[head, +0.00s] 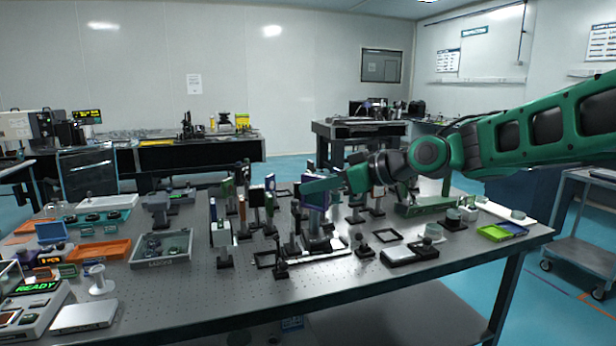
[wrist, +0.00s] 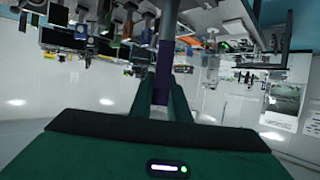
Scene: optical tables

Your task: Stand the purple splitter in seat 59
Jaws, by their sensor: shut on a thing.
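The purple splitter (wrist: 163,72) shows as a narrow upright purple strip between the fingers of my gripper (wrist: 162,90) in the wrist view, which is upside down. My gripper is shut on it. In the head view my gripper (head: 308,188) reaches in from the right over the middle of the table, with the purple plate (head: 316,197) at its tip among several posts. I cannot tell whether the splitter's foot touches the table; it is hidden among other parts. No seat number is readable, so I cannot tell which seat is 59.
Several post-mounted optics crowd around my gripper, including a white-faced block (head: 221,234) and a short dark post (head: 281,262). The perforated table (head: 200,300) is bare at the front. An orange tray (head: 103,250) stands left.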

